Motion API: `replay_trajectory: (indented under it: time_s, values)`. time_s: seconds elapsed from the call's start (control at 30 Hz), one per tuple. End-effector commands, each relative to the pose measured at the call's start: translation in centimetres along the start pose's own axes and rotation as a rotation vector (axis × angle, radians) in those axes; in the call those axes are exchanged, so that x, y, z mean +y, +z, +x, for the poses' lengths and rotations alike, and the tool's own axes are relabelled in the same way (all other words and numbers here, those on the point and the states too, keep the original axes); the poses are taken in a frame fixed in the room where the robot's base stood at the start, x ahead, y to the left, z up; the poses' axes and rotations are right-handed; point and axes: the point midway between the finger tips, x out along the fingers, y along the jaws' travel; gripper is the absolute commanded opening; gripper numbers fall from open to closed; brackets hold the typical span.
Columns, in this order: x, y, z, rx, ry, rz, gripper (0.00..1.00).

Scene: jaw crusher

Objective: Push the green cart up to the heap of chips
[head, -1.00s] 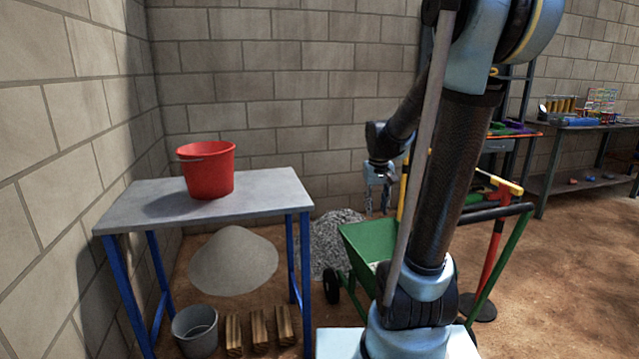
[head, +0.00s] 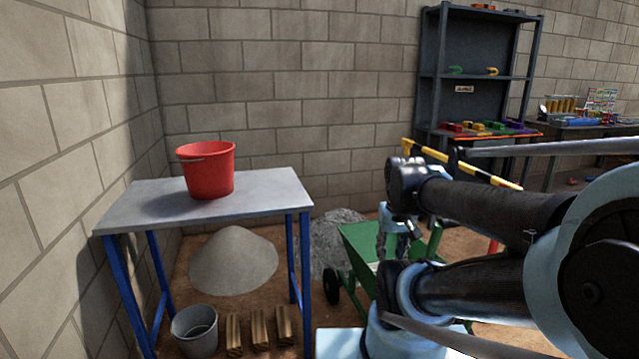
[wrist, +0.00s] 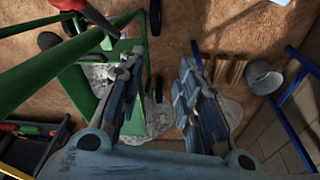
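The green cart (head: 358,238) stands right of the table, partly hidden behind my arm. In the wrist view, its green frame (wrist: 55,62) and tray run along the left, with grey material inside the tray. The heap of grey chips (head: 338,230) lies on the floor by the wall, beyond the cart; the head view does not show whether they touch. My gripper (wrist: 161,65) is open and empty, pointing down, with its fingers apart to the right of the cart's frame. In the head view, it hangs over the cart, partly hidden by my arm.
A table with a grey top (head: 265,190) and blue legs carries a red bucket (head: 206,170). A paler heap (head: 233,262), a grey bucket (head: 196,328) and wooden blocks (head: 258,328) lie under or near it. A dark shelf (head: 470,95) stands at the wall.

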Motion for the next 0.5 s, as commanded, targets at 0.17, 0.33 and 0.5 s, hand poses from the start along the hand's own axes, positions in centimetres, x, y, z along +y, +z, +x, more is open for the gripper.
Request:
replay_trajectory:
  time_s: [0.17,0.33,0.5]
  values:
    - [-0.2,1.9,1.0,0.007,-0.003,0.007,0.32]
    - [-0.2,2.5,1.3,0.009,-0.005,0.009,0.32]
    - [-0.2,2.4,1.3,0.009,-0.005,0.009,0.32]
